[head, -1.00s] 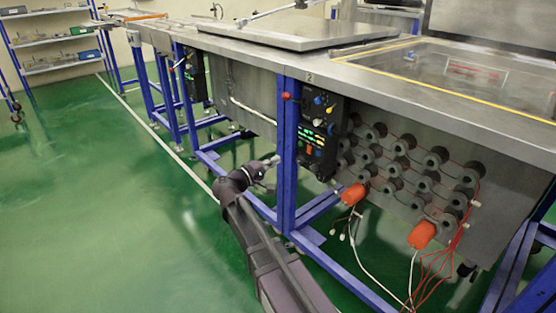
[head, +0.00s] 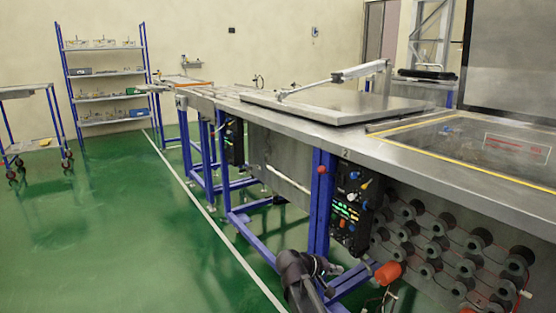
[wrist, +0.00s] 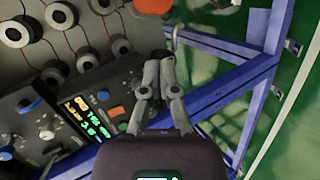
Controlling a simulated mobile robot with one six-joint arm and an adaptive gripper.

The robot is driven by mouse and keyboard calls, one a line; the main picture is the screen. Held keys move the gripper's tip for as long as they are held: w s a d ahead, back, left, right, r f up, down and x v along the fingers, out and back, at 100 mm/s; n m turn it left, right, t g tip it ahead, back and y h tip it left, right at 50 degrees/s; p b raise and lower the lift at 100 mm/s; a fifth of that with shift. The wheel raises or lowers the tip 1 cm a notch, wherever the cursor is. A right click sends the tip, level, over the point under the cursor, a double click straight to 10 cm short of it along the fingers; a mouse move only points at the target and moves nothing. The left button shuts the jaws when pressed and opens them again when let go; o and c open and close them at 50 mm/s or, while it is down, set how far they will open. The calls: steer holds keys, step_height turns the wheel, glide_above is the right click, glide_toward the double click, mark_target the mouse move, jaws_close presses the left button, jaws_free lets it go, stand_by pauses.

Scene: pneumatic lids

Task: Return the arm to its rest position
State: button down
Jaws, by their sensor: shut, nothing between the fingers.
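My gripper (wrist: 161,72) is shut and empty in the wrist view, beside a black control panel (wrist: 100,110) with a lit display, knobs and an orange button. In the head view my arm (head: 298,272) is low at the bottom centre, in front of the blue bench leg. The control panel (head: 352,200) hangs under the bench edge, right of that leg. My gripper's fingers are too small to make out clearly in the head view.
The steel bench (head: 365,140) carries a metal lid (head: 335,103) with a rod arm. Round reels (head: 450,240) and an orange part (head: 388,273) are below it. Blue legs (head: 322,200) stand close to my arm.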

steer(key=shift+s+a+f+m+g+y+p, duration=0.6)
steer(key=shift+s+f+m+g+y+p, duration=1.65)
steer(key=shift+s+y, duration=4.5)
step_height(320, 180, up, 35)
steer(key=s+h+p, duration=0.2)
steer(key=p, duration=3.4)
steer(key=shift+r+n, duration=0.15)
steer(key=shift+n, duration=0.3)
steer(key=shift+d, duration=0.1)
